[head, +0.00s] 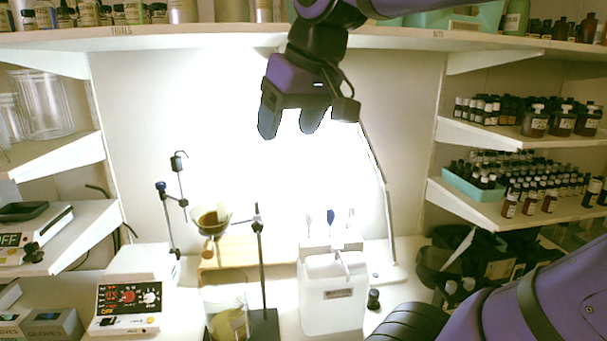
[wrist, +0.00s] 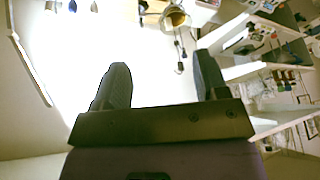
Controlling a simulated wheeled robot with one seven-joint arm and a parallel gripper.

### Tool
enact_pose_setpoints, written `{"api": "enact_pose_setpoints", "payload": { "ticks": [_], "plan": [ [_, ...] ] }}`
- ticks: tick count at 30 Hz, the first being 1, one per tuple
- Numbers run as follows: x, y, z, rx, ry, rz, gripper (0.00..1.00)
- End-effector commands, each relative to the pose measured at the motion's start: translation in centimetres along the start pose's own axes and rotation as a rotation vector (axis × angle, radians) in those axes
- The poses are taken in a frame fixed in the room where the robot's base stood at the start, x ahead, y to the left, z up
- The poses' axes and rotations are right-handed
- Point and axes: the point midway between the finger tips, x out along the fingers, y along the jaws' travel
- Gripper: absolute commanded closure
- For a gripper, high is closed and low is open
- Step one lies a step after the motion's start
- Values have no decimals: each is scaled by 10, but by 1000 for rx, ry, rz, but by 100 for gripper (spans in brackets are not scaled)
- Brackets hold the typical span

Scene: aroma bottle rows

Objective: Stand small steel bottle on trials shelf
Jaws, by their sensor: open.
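My gripper (head: 290,127) is open and empty in the head view, pointing down in front of the bright back panel, just below the top shelf. In the wrist view its two fingers (wrist: 160,66) stand apart with nothing between them. The trials shelf (head: 121,31) is the left part of the long top shelf, with a label on its front edge. Several small bottles (head: 88,14) stand on it, cut by the picture's top edge. I cannot pick out a small steel bottle in either view.
Below are a white jug (head: 333,302), a stand with a funnel (head: 211,217), a hotplate (head: 127,305) and a small dark jar (head: 373,299). A lamp arm (head: 384,190) rises right of my gripper. Side shelves hold glassware and bottle rows (head: 534,122). The space before the panel is mostly free.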

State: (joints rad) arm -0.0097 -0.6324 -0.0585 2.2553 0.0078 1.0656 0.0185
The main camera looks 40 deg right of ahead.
Motion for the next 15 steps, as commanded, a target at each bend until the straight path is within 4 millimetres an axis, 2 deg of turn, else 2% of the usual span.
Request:
{"api": "enact_pose_setpoints", "payload": {
  "ticks": [1, 3, 6, 10, 15],
  "plan": [
    [15, -3, 23, -16, 0, 3, 33],
    [33, -7, 47, -36, 4, 8, 33],
    [51, -10, 72, -56, 7, 15, 33],
    [62, -11, 87, -68, 9, 19, 33],
    [64, -11, 89, -70, 10, 19, 33]
  ]
}}
